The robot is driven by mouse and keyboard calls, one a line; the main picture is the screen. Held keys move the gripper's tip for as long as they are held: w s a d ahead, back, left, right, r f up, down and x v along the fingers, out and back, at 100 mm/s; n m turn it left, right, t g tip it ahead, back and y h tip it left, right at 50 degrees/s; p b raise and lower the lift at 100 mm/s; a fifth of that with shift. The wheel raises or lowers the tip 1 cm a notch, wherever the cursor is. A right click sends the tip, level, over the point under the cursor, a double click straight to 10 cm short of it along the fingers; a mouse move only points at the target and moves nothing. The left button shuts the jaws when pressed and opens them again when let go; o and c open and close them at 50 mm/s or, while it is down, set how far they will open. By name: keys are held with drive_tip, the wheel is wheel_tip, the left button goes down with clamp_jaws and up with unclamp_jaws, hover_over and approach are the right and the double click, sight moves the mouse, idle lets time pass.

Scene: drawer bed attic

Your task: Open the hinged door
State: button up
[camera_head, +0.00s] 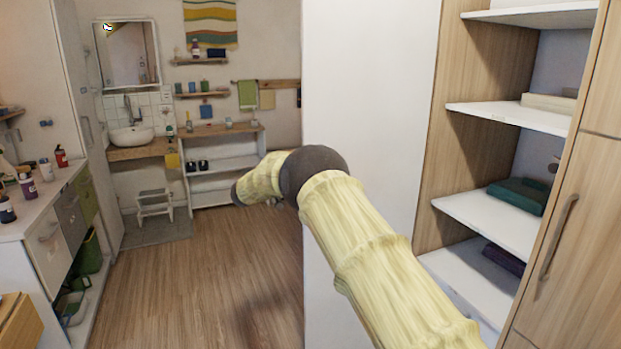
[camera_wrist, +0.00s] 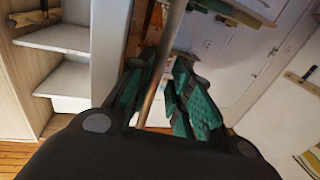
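In the wrist view my gripper (camera_wrist: 160,68) has two dark fingers with teal pads, spread apart. A long thin brownish bar (camera_wrist: 172,32), which looks like a door handle, runs between them; there appears to be space beside it, and I cannot tell if a pad touches it. In the head view a tall white panel (camera_head: 370,120) stands left of open shelves and looks like a door swung open. My arm crosses in front of it, and its end reaches past the panel's left edge. My gripper's fingers are not visible there. A closed wooden door (camera_head: 585,230) with a metal handle (camera_head: 558,238) is at the right.
Shelves (camera_head: 510,118) hold folded cloths, including a green one (camera_head: 517,196). A counter with drawers (camera_head: 48,245) and bottles stands at the left. A sink (camera_head: 131,136), a low shelf unit (camera_head: 225,165) and a stool (camera_head: 154,205) are at the back. The wooden floor (camera_head: 200,290) between is clear.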

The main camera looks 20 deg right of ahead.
drive_tip(key=v, duration=1)
